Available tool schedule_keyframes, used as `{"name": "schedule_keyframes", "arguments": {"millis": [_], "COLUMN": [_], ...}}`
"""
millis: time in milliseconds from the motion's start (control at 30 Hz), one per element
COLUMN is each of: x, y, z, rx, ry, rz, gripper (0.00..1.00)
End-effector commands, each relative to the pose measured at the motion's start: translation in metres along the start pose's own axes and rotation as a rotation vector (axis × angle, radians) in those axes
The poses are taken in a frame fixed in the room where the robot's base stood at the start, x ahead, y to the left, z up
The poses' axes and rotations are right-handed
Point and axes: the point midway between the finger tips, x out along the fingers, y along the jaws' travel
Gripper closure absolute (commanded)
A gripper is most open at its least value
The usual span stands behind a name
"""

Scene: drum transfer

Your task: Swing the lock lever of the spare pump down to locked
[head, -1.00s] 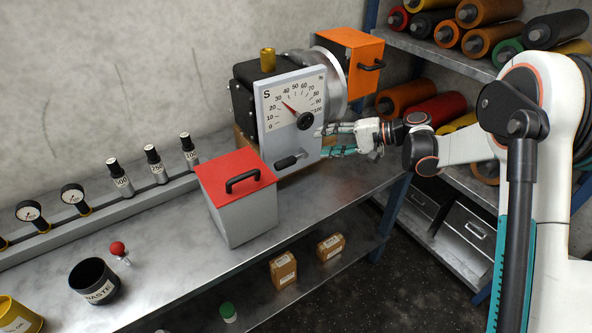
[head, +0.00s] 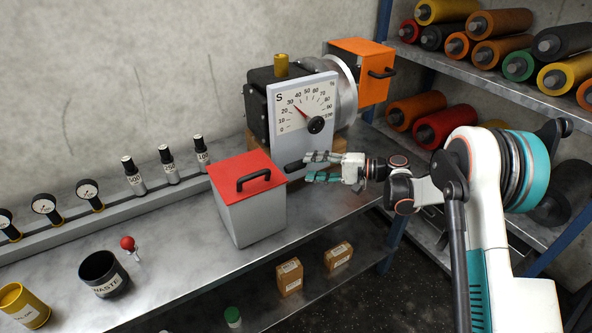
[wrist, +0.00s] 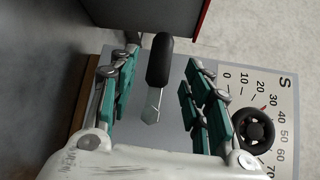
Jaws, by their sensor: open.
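The spare pump (head: 262,112) stands on the bench, with a grey front plate (head: 290,142) marked S and a black dial knob. Its lock lever (head: 293,167) sits low on the plate, its black grip pointing left, roughly level. In the wrist view the lever (wrist: 159,62) shows as a black grip on a short metal stem. My gripper (head: 309,167) is open in front of the plate, just right of the grip. In the wrist view my teal-padded fingers (wrist: 162,80) stand either side of the lever, with gaps on both sides. My fingers hide part of the lever in the head view.
A grey box with a red lid (head: 246,212) stands close in front, left of my gripper. An orange box (head: 360,73) sits at the pump's right side. A shelf rack (head: 480,83) with rollers is at right. Bare bench (head: 330,208) lies below my gripper.

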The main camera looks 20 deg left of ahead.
Motion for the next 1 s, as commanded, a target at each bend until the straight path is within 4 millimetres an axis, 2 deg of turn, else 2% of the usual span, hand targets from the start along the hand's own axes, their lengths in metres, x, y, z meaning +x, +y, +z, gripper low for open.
{"name": "schedule_keyframes", "arguments": {"millis": [100,300,500,767,933,967,1000], "x": [0.024,0.05,0.06,0.06,0.06,0.06,0.06], "y": [0.002,0.001,0.0,0.0,0.0,0.0,0.0], "z": [0.001,0.001,0.0,0.0,0.0,0.0,0.0], "rx": [0.0,0.0,0.0,0.0,0.0,0.0,0.0], "ry": [-0.002,-0.002,0.001,0.001,0.0,0.0,0.0], "rz": [0.001,0.001,0.0,0.0,0.001,0.001,0.001], "gripper": [0.55,0.55,0.55,0.55,0.94,1.0,1.0]}}
